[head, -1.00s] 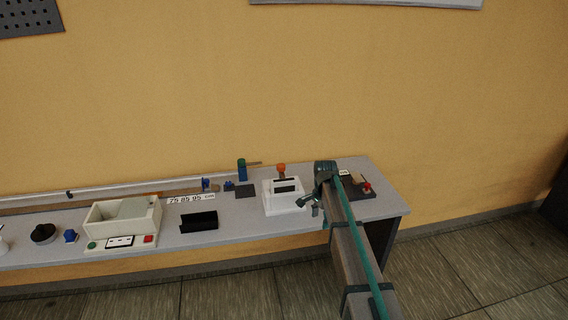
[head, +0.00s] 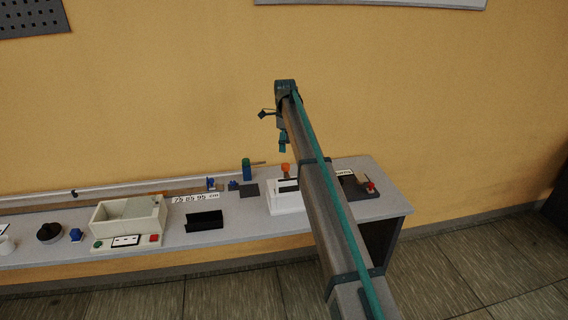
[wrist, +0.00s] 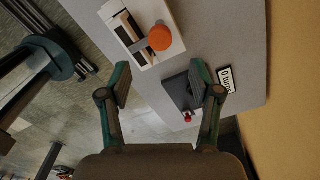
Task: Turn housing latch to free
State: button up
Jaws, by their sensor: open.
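The white housing (head: 285,203) stands on the bench, with an orange knob (head: 286,168), apparently the latch, at its back. Part of the housing is hidden behind my arm in the head view. In the wrist view the housing (wrist: 148,58) is at the top, with a dark slot and the round orange knob (wrist: 159,38) on it. My gripper (head: 272,128) is raised well above the bench, over the housing. Its fingers (wrist: 163,86) are spread open and empty, apart from the knob.
A dark block with a red knob (head: 370,186) and a "0 turns" label (wrist: 226,79) is right of the housing. A black tray (head: 204,221), a cream box (head: 103,228) and a blue-green post (head: 246,169) are to the left. Free air surrounds my gripper.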

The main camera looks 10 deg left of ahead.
aim_at(285, 164)
notch_tip(285, 164, down, 9)
jog(key=p, duration=0.2)
jog(key=shift+f+p, duration=0.2)
jog(key=shift+p, duration=0.2)
jog(key=shift+c, duration=0.3)
jog(key=c, duration=1.1)
